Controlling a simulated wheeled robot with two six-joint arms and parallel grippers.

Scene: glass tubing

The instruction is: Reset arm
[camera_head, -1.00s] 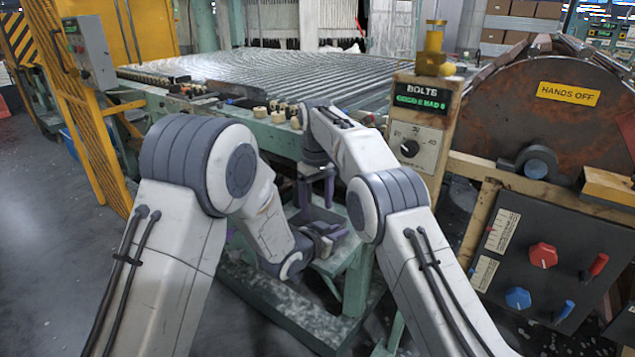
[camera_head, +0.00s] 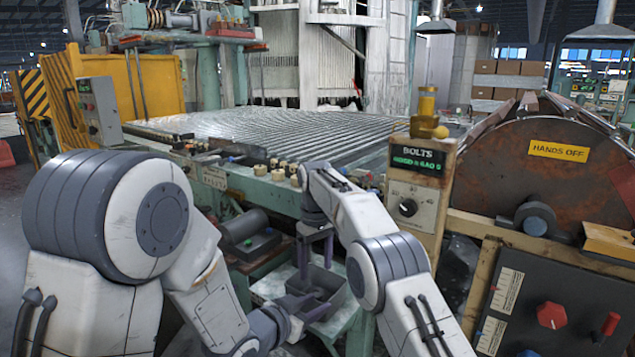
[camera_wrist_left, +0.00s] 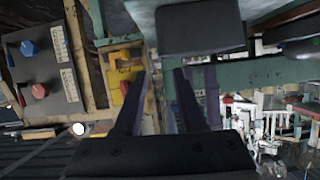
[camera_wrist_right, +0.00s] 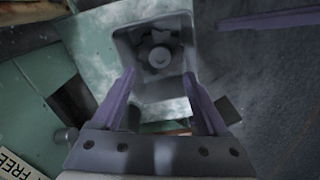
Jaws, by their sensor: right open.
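My right gripper (camera_head: 316,262) points down over a grey square bin (camera_head: 330,285) on a pale green stand. In the right wrist view its fingers (camera_wrist_right: 160,75) are apart with nothing between them. The bin (camera_wrist_right: 122,42) lies beyond the fingertips there, with a round grey piece (camera_wrist_right: 158,57) inside. My left gripper (camera_head: 308,305) is lower, close beside the bin. In the left wrist view its two purple fingers (camera_wrist_left: 160,72) are apart and empty. Part of my left gripper (camera_wrist_right: 270,20) also shows at the upper right of the right wrist view.
A dial post labelled BOLTS (camera_head: 415,185) stands right of my right arm. Beyond it are a rusty drum (camera_head: 540,180) and a dark control panel (camera_head: 550,300). A roller bed (camera_head: 250,130) lies behind the grippers. A dark cylinder (camera_head: 245,228) sits left of the bin.

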